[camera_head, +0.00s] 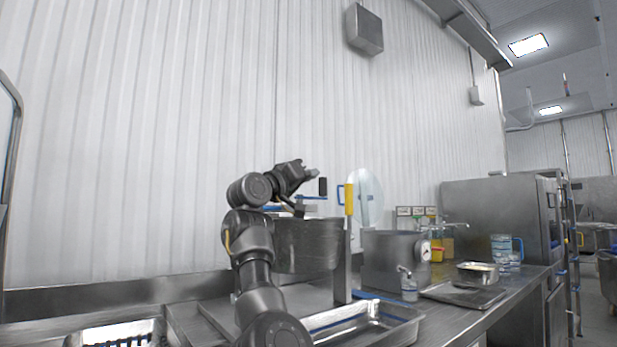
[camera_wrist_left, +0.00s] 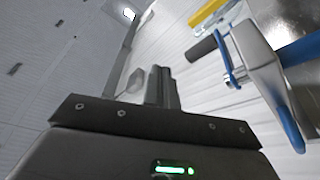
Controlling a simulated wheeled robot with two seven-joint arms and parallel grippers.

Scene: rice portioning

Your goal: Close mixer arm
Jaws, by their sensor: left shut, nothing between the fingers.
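The mixer is a grey metal drum (camera_head: 308,245) on the counter, with a blue-trimmed arm piece (camera_head: 309,197) above its rim. A black upright handle (camera_head: 323,187) rises from that piece. A yellow-topped lever (camera_head: 349,197) stands upright at the drum's right side. My left gripper (camera_head: 312,173) is shut and empty, above the drum and just up and left of the black handle. In the left wrist view its fingertips (camera_wrist_left: 160,80) are together. The black handle (camera_wrist_left: 203,48) and a metal-and-blue piece (camera_wrist_left: 262,68) lie to their right, apart from them. My right gripper is not in view.
An empty metal tray (camera_head: 365,322) lies in front of the mixer. A metal box with a gauge (camera_head: 392,262) and a shallow pan (camera_head: 477,272) stand to the right. A ribbed white wall (camera_head: 150,140) closes off the back.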

